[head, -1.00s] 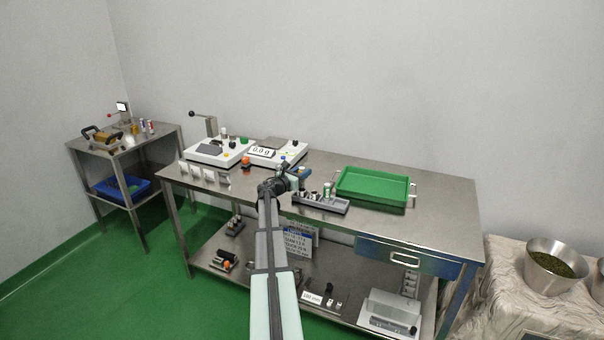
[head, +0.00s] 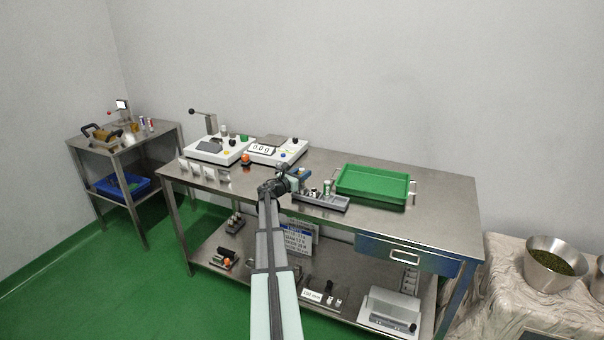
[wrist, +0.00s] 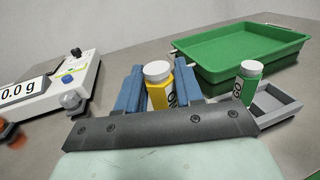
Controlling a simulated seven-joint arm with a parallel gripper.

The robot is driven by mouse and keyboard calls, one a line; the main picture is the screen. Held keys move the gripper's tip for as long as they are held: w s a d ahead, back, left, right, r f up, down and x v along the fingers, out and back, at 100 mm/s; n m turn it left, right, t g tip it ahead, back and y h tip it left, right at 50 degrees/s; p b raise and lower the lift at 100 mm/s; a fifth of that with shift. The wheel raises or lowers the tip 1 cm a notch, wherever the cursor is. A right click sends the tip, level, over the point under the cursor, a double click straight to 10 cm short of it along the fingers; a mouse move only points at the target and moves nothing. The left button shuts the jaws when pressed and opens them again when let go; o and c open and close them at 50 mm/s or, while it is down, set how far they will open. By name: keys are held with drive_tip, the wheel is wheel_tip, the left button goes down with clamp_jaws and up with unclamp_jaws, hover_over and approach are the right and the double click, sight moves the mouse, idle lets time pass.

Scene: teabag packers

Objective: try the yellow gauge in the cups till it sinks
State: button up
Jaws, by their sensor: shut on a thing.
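The yellow gauge (wrist: 159,91) has a white cap and dark lettering on its side. It stands upright between the blue fingers of my gripper (wrist: 160,92), which is shut on it. The gauge's lower end is hidden behind the dark gripper body. In the head view my gripper (head: 299,176) is over the worktable at the left end of a grey rack (head: 335,204). A green gauge (wrist: 247,82) with a white cap and "GO" lettering stands upright in the rack, right of my gripper. I cannot make out the cups clearly.
A green tray (head: 372,196) lies behind the rack to the right. A white scale (wrist: 62,82) reading 0.0 g is to the left, with an orange-topped thing (head: 246,159) near it. Several small white things (head: 209,172) stand along the front left. The table's right end is clear.

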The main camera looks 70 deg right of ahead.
drive_tip(key=shift+f, duration=0.65)
drive_tip(key=o, duration=1.2)
drive_tip(key=shift+a, duration=0.15)
drive_tip(key=v, duration=1.3)
drive_tip(key=shift+a, duration=0.25)
